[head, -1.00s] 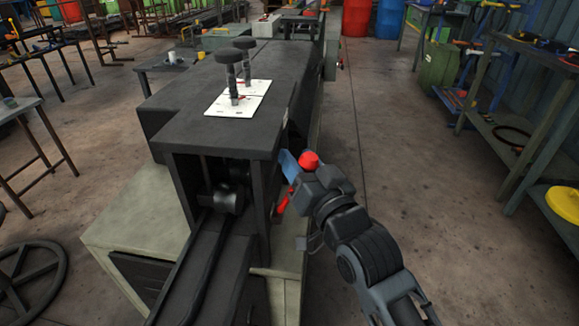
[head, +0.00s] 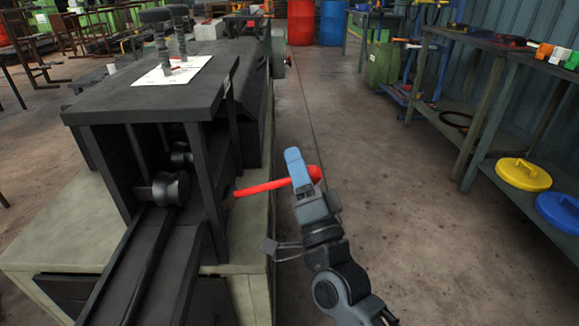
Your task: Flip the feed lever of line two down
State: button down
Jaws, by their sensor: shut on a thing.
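A red lever (head: 262,187) with a round red knob (head: 315,174) sticks out to the right from the side of the dark machine (head: 150,95). Its rod lies close to level in the picture, with the knob end slightly higher. My gripper (head: 296,168), with blue-grey fingers, is at the knob end and shut on the lever. The fingers cover the rod just left of the knob. I see no line number on the lever, and its pivot is not clear.
A dark chute (head: 150,262) with rollers runs toward me at the left. A white plate (head: 172,71) with two dark-knobbed posts lies on the machine top. The floor to the right is clear up to shelves with a yellow lid (head: 524,174) and a blue lid (head: 560,212).

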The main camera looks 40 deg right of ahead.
jog(key=shift+s+d+f+m+b, duration=0.1)
jog(key=shift+d+f+m+b, duration=0.1)
jog(key=shift+f+b, duration=0.25)
jog(key=shift+s+d+f+m+b, duration=0.1)
jog(key=shift+d+f+b, duration=0.1)
jog(key=shift+f, duration=0.3)
jog(key=c, duration=0.7)
grip_release()
jog(key=v, duration=0.8)
jog(key=shift+a, duration=0.1)
